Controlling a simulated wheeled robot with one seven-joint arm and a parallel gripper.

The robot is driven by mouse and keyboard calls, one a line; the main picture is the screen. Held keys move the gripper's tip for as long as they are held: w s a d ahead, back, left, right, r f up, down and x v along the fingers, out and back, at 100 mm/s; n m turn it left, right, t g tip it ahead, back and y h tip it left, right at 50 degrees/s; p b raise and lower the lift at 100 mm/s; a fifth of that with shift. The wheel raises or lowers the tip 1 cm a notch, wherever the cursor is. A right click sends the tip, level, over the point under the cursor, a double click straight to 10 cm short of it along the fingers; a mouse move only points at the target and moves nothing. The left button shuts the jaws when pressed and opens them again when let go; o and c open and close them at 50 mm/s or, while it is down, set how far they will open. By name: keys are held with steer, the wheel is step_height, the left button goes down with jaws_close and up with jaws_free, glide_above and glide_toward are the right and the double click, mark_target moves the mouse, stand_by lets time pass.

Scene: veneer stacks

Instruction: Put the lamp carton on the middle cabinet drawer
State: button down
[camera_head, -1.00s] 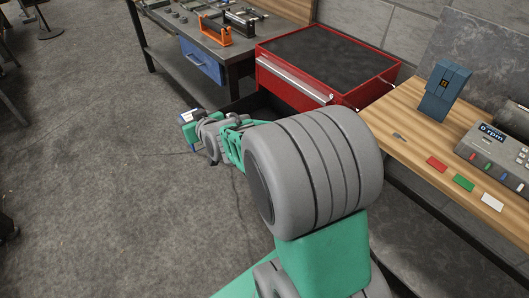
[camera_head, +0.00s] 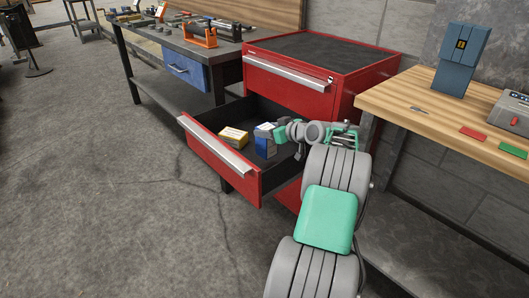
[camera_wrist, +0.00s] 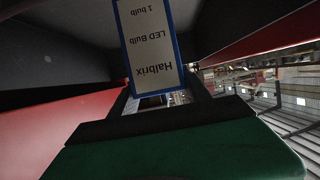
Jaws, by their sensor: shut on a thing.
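The lamp carton (camera_head: 265,142), blue and white, is inside the open red drawer of the cabinet in the head view. In the wrist view the carton (camera_wrist: 152,45) shows a pale face with blue edges, reading "Halbrix LED Bulb 1 bulb" upside down. My gripper (camera_head: 279,134) is shut on the carton and reaches in from the right. The fingers are partly hidden. The open drawer (camera_head: 217,152) has a red front and dark inside. I cannot tell whether the carton touches the drawer's floor.
A yellow and white box (camera_head: 234,136) lies in the drawer, left of the carton. The red cabinet (camera_head: 295,87) has a shut drawer above. A wooden bench (camera_head: 400,97) stands at the right, and a grey workbench (camera_head: 200,48) at the back left.

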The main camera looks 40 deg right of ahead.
mark_target(272, 145)
step_height(272, 145, down, 6)
steer(key=shift+f+b, duration=0.1)
steer(key=shift+b, duration=0.6)
steer(key=shift+f, duration=0.2)
steer(key=c, duration=0.5)
jaws_free()
steer(key=shift+r, duration=0.3)
steer(key=p+v, duration=0.2)
steer(key=v, duration=0.9)
steer(key=shift+s, duration=0.45)
